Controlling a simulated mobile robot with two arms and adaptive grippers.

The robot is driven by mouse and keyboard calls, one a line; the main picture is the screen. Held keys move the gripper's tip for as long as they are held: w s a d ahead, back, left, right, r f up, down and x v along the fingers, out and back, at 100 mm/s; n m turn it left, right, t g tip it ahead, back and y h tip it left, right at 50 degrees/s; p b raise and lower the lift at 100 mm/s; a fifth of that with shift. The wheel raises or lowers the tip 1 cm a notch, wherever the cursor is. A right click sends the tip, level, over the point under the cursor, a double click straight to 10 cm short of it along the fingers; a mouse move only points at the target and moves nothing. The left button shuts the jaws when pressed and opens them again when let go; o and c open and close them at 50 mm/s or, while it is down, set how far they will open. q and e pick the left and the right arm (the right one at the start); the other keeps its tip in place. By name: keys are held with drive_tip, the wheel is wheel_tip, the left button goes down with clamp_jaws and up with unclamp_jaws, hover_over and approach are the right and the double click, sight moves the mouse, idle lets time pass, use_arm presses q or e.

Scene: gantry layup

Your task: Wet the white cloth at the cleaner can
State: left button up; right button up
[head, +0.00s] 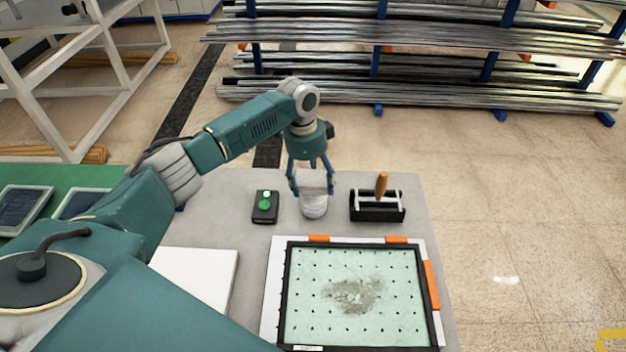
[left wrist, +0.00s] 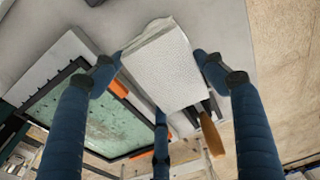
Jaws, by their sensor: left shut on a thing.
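The white cloth (head: 313,181) is a folded pad between the fingers of my left gripper (head: 312,188), which is shut on it. It shows large and textured in the left wrist view (left wrist: 160,66), with the blue fingers of the gripper (left wrist: 160,80) around it. The cleaner can (head: 313,208), a pale short cylinder, stands on the table directly below the cloth. The cloth seems to be at or just above the can's top; I cannot tell if they touch. In the left wrist view the can is hidden behind the cloth. My right gripper is not in view.
A black box with green buttons (head: 265,207) stands left of the can. A black holder (head: 377,213) with a wooden-handled tool (head: 382,184) stands right. In front lies a black-framed glass panel (head: 318,264) with a grey smudge and orange clamps. A white board (head: 200,278) lies left.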

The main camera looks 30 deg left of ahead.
sight(313, 181)
use_arm(q)
drive_tip(key=shift+f, duration=0.6)
idle(0.3)
drive_tip(key=shift+s, duration=0.1)
idle(0.4)
wheel_tip(313, 181, up, 7)
drive_tip(key=p, duration=0.7)
drive_tip(key=shift+r, duration=0.15)
idle(0.3)
